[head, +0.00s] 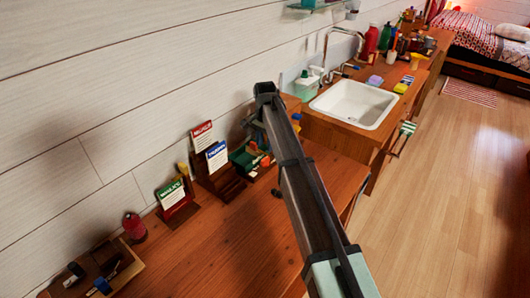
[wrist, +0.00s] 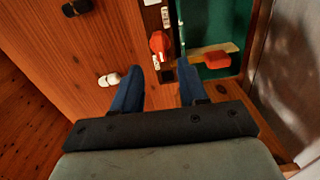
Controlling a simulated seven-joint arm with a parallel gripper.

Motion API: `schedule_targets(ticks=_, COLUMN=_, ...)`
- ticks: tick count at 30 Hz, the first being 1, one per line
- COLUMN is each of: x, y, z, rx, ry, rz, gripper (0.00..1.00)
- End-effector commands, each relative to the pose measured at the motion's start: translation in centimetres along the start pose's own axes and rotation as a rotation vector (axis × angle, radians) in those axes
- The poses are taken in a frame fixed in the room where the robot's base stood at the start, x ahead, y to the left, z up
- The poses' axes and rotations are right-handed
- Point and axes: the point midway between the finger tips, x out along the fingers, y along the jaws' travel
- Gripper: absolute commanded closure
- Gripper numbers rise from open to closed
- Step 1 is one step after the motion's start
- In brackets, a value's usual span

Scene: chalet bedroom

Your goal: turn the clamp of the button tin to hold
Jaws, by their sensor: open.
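In the wrist view, a red knob-like clamp (wrist: 158,44) sits on a narrow dark strip with small white labels above and below it; the lettering is too small to read. To its right is a green open container (wrist: 222,28), which looks like the button tin, with a second red piece inside. The green container also shows in the head view (head: 243,158), partly behind my arm. My gripper (wrist: 160,68) is open, its two blue fingers apart and pointing towards the red clamp, which lies just beyond and between the fingertips. I see no contact.
In the head view, card holders (head: 216,156), a red jar (head: 134,227) and a wooden tray (head: 98,272) stand along the wall. A white sink (head: 354,103) is beyond. The front worktop is clear.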

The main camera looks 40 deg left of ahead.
Motion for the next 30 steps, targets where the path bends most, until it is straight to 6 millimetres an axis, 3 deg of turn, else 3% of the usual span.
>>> schedule_targets(ticks=6, x=-4.0, y=-0.1, z=-0.1, rx=0.000, ry=0.001, rz=-0.001, gripper=0.57)
schedule_targets(ticks=12, x=-5.9, y=0.0, z=0.0, rx=0.000, ry=0.000, rz=0.000, gripper=0.57)
schedule_targets(ticks=30, x=-6.5, y=0.0, z=0.0, rx=0.000, ry=0.000, rz=0.000, gripper=0.57)
